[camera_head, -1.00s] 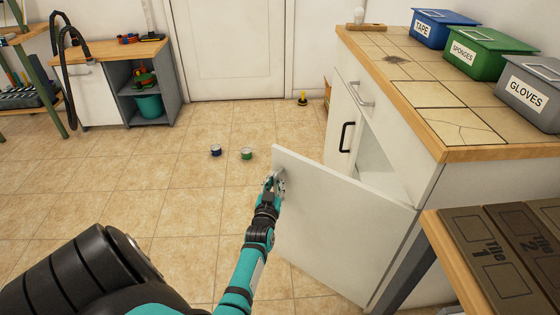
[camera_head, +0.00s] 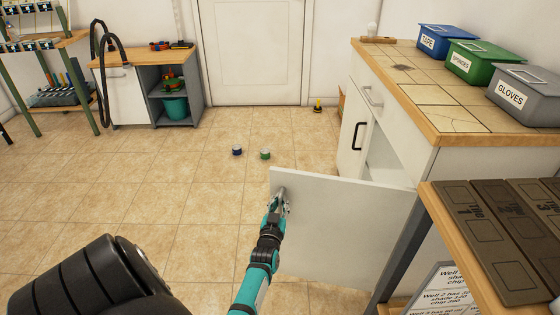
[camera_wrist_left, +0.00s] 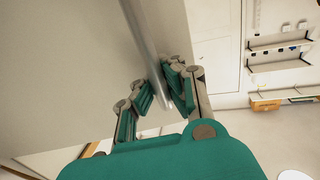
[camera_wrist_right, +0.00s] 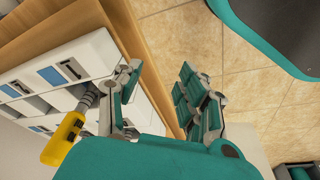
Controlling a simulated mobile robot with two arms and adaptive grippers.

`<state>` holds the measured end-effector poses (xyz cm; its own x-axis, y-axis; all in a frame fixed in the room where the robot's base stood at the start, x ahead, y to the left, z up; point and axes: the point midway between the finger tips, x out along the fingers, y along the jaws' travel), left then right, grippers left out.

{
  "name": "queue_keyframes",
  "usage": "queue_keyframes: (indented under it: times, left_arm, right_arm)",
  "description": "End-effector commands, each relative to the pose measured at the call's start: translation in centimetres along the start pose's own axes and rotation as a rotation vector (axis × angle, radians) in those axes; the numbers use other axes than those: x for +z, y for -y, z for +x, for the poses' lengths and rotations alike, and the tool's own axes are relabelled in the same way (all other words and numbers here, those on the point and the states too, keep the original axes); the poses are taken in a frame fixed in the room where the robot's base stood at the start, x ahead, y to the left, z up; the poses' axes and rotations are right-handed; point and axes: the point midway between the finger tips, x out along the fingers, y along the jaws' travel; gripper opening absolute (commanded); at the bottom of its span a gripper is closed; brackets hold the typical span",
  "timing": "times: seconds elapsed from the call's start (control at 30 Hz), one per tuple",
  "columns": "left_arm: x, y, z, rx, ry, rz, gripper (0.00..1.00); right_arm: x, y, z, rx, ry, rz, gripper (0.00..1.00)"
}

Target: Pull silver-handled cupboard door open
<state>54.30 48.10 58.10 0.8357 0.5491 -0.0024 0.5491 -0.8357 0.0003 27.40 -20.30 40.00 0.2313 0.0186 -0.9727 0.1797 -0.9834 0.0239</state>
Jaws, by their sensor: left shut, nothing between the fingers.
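In the left wrist view a thin grey bar or edge (camera_wrist_left: 150,40) runs down between the fingers of the left gripper (camera_wrist_left: 155,95), beside the pale door face (camera_wrist_left: 65,70). This gripper is shut, with nothing firmly held. My right gripper (camera_wrist_right: 160,100) shows only in its wrist view, open and empty.
Another cabinet door has a black handle (camera_head: 357,137), below a drawer with a silver handle (camera_head: 373,97). A worktable with dark tile boxes (camera_head: 500,235) stands at the near right.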

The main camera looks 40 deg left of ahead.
Motion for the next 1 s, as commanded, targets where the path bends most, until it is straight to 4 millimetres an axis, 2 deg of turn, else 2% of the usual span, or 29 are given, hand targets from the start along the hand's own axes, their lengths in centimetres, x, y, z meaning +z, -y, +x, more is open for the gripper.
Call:
queue_keyframes:
  times: [0.03,0.33,0.37,0.63,0.87,1.0]
  left_arm:
    - [-0.4,-0.5,-0.4,0.006,-0.002,-0.002,0.0]
    - [-0.5,-0.8,-3.2,0.005,-0.005,-0.003,0.0]
    - [-0.4,-0.8,-3.1,0.005,-0.007,-0.003,0.01]
    - [-0.3,-0.5,-3.0,0.002,-0.007,-0.001,0.36]
    - [-0.3,-0.4,-3.0,0.001,-0.006,-0.001,0.36]
    - [-1.0,-0.4,-3.0,0.0,-0.008,-0.001,0.36]
  right_arm:
    - [0.4,0.1,0.5,-0.001,0.008,-0.001,0.4]
    - [3.6,0.3,4.6,-0.005,0.034,-0.006,0.4]
    - [3.5,0.3,4.7,-0.004,0.031,-0.006,0.4]
    - [3.5,0.3,4.7,-0.004,0.031,-0.006,0.4]
    - [3.5,0.3,4.7,-0.004,0.031,-0.006,0.4]
    - [3.5,0.3,4.7,-0.005,0.031,-0.006,0.4]
